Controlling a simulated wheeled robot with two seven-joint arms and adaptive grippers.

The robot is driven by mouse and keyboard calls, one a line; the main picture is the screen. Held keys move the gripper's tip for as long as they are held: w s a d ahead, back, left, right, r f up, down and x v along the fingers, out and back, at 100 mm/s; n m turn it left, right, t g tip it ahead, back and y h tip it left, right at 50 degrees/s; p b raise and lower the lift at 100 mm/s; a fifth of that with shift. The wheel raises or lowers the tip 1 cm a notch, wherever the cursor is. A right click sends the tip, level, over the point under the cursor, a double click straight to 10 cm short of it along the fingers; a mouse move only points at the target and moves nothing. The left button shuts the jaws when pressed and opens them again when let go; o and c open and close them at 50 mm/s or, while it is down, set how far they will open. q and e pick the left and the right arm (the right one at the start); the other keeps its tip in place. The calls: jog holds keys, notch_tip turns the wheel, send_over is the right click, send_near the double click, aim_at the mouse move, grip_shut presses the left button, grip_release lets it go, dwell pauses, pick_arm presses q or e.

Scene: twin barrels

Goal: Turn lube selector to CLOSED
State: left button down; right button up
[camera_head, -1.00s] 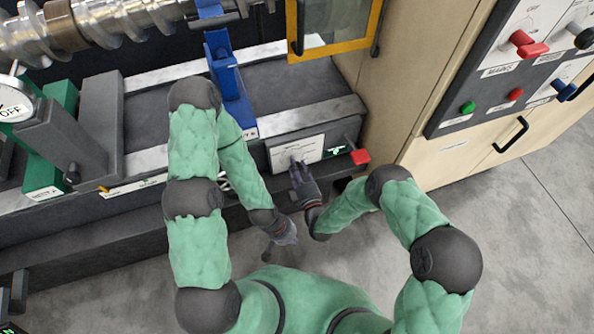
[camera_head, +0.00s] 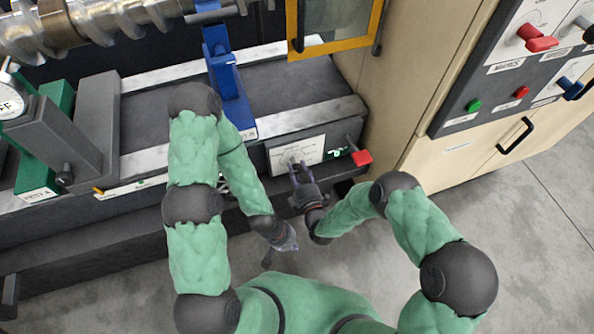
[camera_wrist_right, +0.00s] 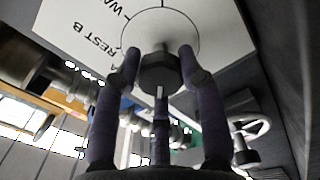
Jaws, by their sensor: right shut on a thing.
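A white plate (camera_head: 297,150) sits on the front of the dark machine bed. It also shows in the right wrist view (camera_wrist_right: 85,25), with the lettering "REST B" and part of a circle. A dark faceted knob (camera_wrist_right: 160,74) stands out from that circle. My right gripper (camera_head: 299,168) is at the plate; in the wrist view its fingers (camera_wrist_right: 160,62) are closed around the knob. No "CLOSED" mark or lube label is readable. My left gripper (camera_head: 288,240) hangs low before the bed, away from the plate; its fingers are too small to judge.
A red handle (camera_head: 361,158) sticks out just right of the plate. A blue bracket (camera_head: 226,75) stands on the bed. A cabinet with a switch panel (camera_head: 510,60) is at the right. The floor (camera_head: 510,250) at lower right is clear.

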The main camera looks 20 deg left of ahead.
jog(key=shift+s+d+f, duration=0.15)
jog(key=shift+f, duration=0.2)
jog(key=o, duration=1.2)
jog(key=shift+c, duration=0.2)
jog(key=shift+r, duration=0.15)
jog(key=shift+r, duration=0.1)
jog(key=v, duration=1.2)
